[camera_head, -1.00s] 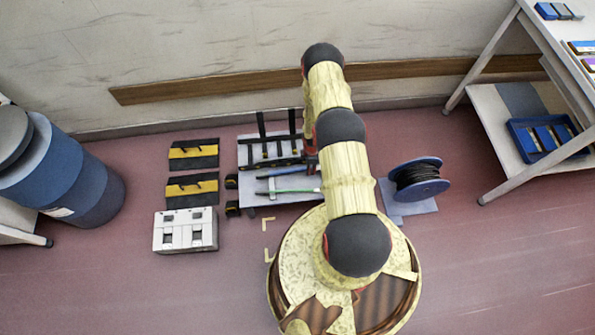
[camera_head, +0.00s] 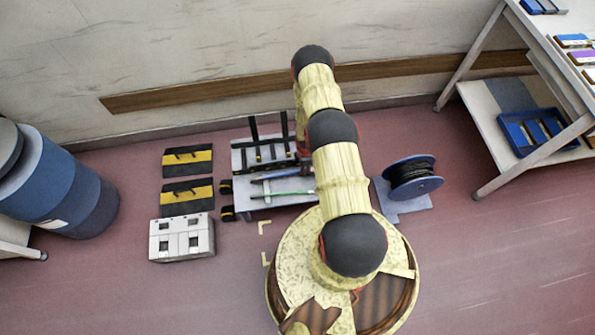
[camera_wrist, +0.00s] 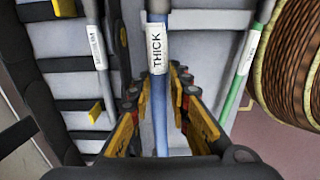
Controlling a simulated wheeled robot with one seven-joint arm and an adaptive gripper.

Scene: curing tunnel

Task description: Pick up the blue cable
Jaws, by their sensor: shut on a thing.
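The blue cable (camera_wrist: 159,130) runs up the middle of the wrist view and carries a white label reading THICK. My gripper (camera_wrist: 158,98) has its yellow and black fingers on either side of the cable and is shut on it. In the head view the blue cable (camera_head: 278,177) lies across the pale rack board (camera_head: 258,202), its right end hidden near my arm. My gripper is mostly hidden behind the arm in that view. I cannot tell whether the cable is clear of the board.
A green cable (camera_wrist: 240,75) lies to the right of the blue one, and a grey labelled cable (camera_wrist: 97,45) to the left. A cable spool (camera_head: 412,178) stands right of the rack.

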